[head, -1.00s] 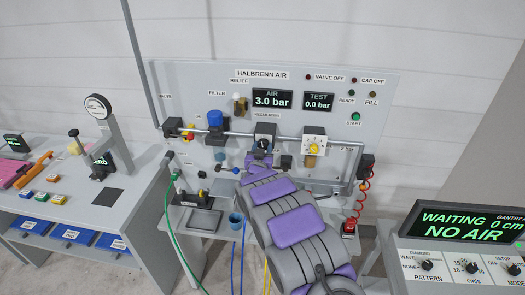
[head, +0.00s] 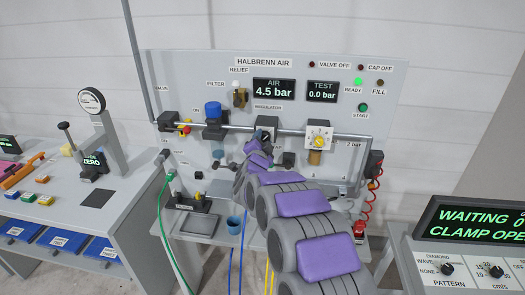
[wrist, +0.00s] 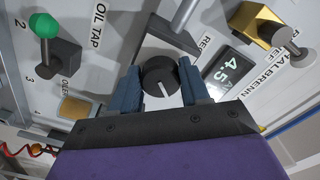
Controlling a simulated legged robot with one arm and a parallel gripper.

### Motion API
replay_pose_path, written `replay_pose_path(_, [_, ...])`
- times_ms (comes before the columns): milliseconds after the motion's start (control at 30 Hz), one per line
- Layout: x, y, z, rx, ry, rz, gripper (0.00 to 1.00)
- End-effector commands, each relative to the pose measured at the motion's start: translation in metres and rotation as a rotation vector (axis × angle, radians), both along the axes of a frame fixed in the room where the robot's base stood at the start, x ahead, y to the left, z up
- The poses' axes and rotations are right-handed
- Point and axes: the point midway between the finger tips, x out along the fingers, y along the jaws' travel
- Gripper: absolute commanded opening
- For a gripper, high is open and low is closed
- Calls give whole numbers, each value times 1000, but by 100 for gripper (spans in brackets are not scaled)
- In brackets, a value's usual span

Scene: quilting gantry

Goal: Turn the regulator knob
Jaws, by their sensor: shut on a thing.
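The regulator knob (wrist: 158,80) is a dark round knob with a white pointer line, seen in the wrist view. My gripper (wrist: 160,86) is shut on it, with one blue finger on each side.
The test display (head: 321,91) reads 0.0 bar. The ready lamp (head: 358,82) glows green. A yellow knob on a white dial (head: 319,141) stands right of the regulator, and a blue-topped filter (head: 213,112) stands left. A green-knobbed lever (wrist: 45,30) is in the wrist view.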

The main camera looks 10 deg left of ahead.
Motion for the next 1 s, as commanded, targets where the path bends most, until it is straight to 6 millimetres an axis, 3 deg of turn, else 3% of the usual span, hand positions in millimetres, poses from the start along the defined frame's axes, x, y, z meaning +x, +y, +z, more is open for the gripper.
replay_pose_path(500, [0,1,-3,350,-8,1,16])
replay_pose_path(1000, [1,0,-2,421,-8,-1,16])
